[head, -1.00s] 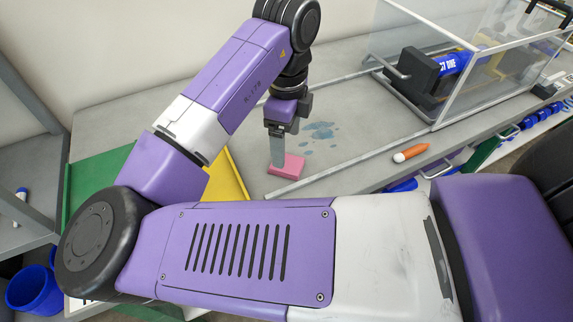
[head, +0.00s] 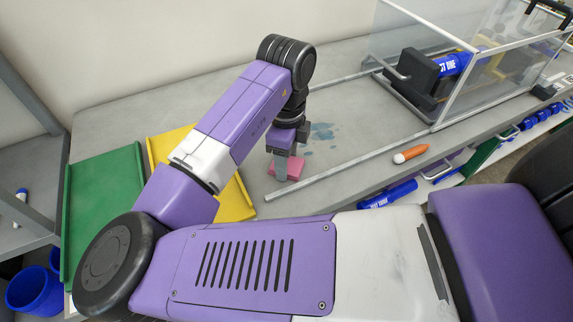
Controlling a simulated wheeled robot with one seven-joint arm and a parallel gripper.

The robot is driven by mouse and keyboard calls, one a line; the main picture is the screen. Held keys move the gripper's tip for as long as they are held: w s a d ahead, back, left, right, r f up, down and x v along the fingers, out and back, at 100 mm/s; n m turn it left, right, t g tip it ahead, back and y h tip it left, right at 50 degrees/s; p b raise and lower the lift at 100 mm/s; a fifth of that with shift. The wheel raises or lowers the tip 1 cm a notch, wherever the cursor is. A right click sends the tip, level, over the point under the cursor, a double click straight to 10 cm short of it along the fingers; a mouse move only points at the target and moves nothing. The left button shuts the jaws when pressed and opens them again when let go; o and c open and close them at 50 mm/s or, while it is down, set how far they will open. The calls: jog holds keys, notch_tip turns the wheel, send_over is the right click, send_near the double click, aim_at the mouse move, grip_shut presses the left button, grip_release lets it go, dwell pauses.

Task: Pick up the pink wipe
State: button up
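The pink wipe (head: 291,168) is a small pink block-like pad on the grey tabletop, just behind the metal rail, near the right edge of the yellow tray. My gripper (head: 284,170) points down at it, with its fingers at the wipe and partly covering its left side. The gap between the fingers is too small and too covered to tell whether they are closed on it. I cannot tell whether the wipe touches the table.
A green tray (head: 103,205) and a yellow tray (head: 236,199) lie to the left. A metal rail (head: 350,163) crosses the table. An orange marker (head: 411,154) lies near the front edge. A clear-walled enclosure (head: 455,85) stands at the right. Blue stains (head: 320,136) mark the tabletop.

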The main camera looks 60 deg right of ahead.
jog(key=c, duration=0.6)
jog(key=shift+r, duration=0.1)
notch_tip(320, 180, up, 20)
jog(key=p, duration=0.1)
